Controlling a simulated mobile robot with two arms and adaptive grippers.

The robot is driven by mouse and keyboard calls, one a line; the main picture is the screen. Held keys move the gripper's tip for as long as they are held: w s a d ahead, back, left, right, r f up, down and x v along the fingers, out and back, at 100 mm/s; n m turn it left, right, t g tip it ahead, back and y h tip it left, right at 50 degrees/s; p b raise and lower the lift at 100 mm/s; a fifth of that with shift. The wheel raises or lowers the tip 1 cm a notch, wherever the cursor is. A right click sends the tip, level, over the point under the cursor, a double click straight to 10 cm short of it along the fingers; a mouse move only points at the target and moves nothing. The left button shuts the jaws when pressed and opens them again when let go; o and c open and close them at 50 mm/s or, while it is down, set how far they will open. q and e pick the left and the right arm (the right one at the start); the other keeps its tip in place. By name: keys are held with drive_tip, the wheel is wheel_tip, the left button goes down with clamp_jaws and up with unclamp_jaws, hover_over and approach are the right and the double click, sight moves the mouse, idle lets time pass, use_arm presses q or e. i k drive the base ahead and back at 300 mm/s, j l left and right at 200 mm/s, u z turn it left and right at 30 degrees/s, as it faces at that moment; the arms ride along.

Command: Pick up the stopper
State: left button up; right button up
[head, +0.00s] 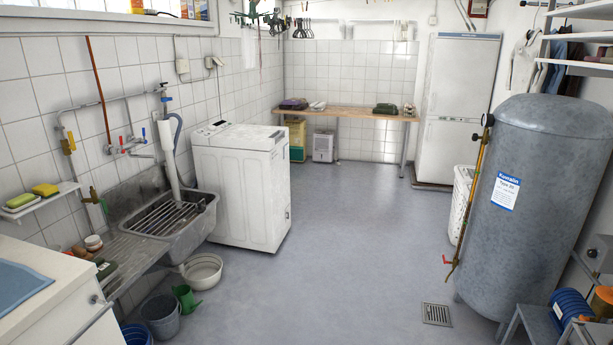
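I cannot make out a stopper for certain in the head view. A grey utility sink (196,232) with a metal rack (168,217) across it stands against the left wall. On the ledge left of it are small items: a whitish round one (93,242), brownish ones and a dark one (106,268), too small to identify. The inside of the sink is partly hidden by the rack. Neither of my grippers is in view.
A white washing machine (240,190) stands right of the sink. A white basin (203,272), a green watering can (186,299) and a grey bucket (161,315) are on the floor below. A large grey tank (540,210) stands at right. The middle floor is clear.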

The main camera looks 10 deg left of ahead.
sight(201, 209)
drive_tip(key=i+j+u, duration=0.1)
drive_tip(key=i+u, duration=0.15)
drive_tip(key=i, duration=0.75)
drive_tip(key=i+l+u, duration=0.1)
drive_tip(key=i+u, duration=0.15)
drive_tip(key=i, duration=0.7)
